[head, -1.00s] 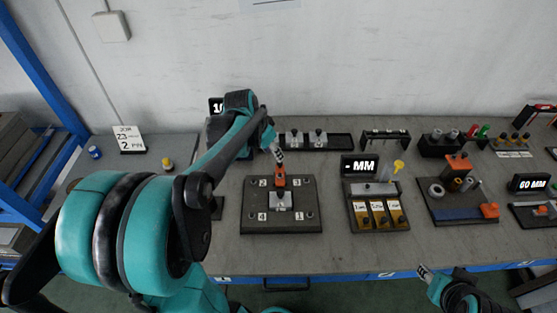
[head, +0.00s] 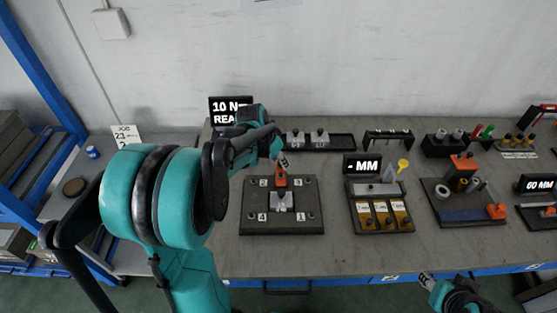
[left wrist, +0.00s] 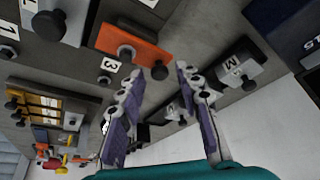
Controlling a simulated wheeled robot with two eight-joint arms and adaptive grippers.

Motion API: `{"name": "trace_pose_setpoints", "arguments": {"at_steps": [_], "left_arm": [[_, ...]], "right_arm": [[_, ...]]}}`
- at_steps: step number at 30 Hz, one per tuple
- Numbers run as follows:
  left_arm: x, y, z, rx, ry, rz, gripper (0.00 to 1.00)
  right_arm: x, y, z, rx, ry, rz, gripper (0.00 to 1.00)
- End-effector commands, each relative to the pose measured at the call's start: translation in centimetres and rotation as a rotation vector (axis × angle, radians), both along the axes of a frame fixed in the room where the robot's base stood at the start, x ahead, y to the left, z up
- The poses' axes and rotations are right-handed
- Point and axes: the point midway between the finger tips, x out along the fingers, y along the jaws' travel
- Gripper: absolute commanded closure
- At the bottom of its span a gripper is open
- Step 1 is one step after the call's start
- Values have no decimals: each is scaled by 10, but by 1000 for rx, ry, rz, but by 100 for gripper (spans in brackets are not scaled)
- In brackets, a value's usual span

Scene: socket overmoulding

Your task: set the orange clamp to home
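The orange clamp (head: 280,179) lies on the dark plate (head: 304,225), between the 2 and 3 labels and behind a silver block (head: 280,202). In the left wrist view it is an orange bar (left wrist: 124,38) with dark knobs, beside the 3 label. My left gripper (head: 281,161) is just behind and above the clamp's far end. In the left wrist view its two fingers (left wrist: 158,76) are apart, with a dark knob showing between their tips. I cannot tell if they touch it. My right gripper (head: 428,281) is at the table's front edge, partly cut off; its opening is unclear.
A display sign (head: 231,111) stands behind my left arm. A rack with grey pieces (head: 345,141) is at the back. A tray with yellow slots (head: 383,229) and a fixture with orange blocks (head: 470,216) stand to the right. Bare table lies in front of the plate.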

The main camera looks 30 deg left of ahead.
Motion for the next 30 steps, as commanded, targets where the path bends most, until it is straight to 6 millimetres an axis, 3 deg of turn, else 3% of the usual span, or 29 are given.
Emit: {"name": "trace_pose_setpoints", "arguments": {"at_steps": [1, 3, 10, 17, 24, 25, 26, 27, 30], "left_arm": [[0, 0, 0, 0, 0, 0, 85], [0, 0, 0, 0, 0, 0, 100], [-3, -2, 1, 0, 0, 0, 100], [-26, -16, 1, 0, 1, -1, 100], [-28, -17, -1, -2, 5, -2, 100], [-28, -17, -1, -2, 5, -2, 75], [-28, -17, -1, -2, 6, -2, 67], [-28, -17, -1, -2, 5, -2, 61], [-27, -17, -1, -1, 3, -2, 61]], "right_arm": [[0, 0, 0, 0, 0, 0, 60], [0, 0, 0, 0, 0, 0, 60], [0, 0, 1, 0, 0, 0, 60], [0, 0, 8, 0, 0, 0, 60], [0, 0, 7, 0, 0, 0, 60], [0, 0, 7, 0, 0, 0, 60], [0, 0, 7, 0, 0, 0, 60], [0, 0, 7, 0, 0, 0, 60], [0, 0, 7, 0, 0, 0, 60]]}}
